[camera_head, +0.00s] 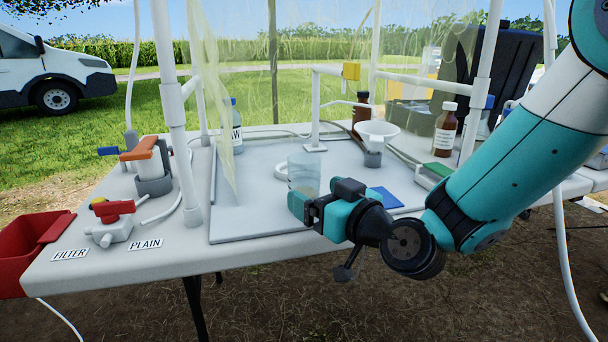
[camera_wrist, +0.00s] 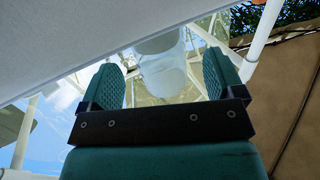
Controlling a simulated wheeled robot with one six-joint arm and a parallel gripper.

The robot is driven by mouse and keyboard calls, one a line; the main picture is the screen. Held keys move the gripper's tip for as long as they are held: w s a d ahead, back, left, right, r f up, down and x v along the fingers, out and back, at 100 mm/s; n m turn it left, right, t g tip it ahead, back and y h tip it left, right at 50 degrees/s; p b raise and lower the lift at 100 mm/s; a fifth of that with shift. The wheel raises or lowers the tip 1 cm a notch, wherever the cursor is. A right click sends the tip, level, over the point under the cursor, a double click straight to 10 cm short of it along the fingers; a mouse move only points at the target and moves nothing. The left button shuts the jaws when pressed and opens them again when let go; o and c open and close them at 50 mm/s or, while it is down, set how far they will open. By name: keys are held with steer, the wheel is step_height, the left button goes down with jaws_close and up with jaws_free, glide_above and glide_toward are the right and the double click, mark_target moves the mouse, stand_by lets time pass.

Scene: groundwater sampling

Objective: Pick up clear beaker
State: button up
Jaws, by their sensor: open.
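The clear beaker (camera_head: 304,174) stands upright on the pale grey board (camera_head: 255,219) on the table. It shows in the wrist view (camera_wrist: 163,72) ahead of my gripper, in the space between the two fingers. My gripper (camera_wrist: 160,82) is open, with its textured teal fingers spread apart. In the head view my gripper (camera_head: 305,206) is at the near side of the beaker, low over the board, and covers the beaker's lower part. I cannot tell whether the fingers touch the beaker.
White frame posts (camera_head: 176,110) and a clear hanging sheet (camera_head: 215,90) stand left of the beaker. A blue square (camera_head: 385,197) lies to the right. The board's front left is clear.

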steer(key=shift+w+a+r+p, duration=0.2)
steer(key=shift+w+a+p, duration=0.1)
steer(key=shift+w+p, duration=0.15)
steer(key=shift+w+a+r+p, duration=0.15)
steer(key=shift+w+a+p, duration=0.15)
steer(key=shift+w+p, duration=0.15)
steer(key=shift+w+a+f, duration=0.2)
steer(key=shift+w+a, duration=0.05)
steer(key=shift+w, duration=0.05)
steer(key=c, duration=1.1)
steer(key=shift+o, duration=0.2)
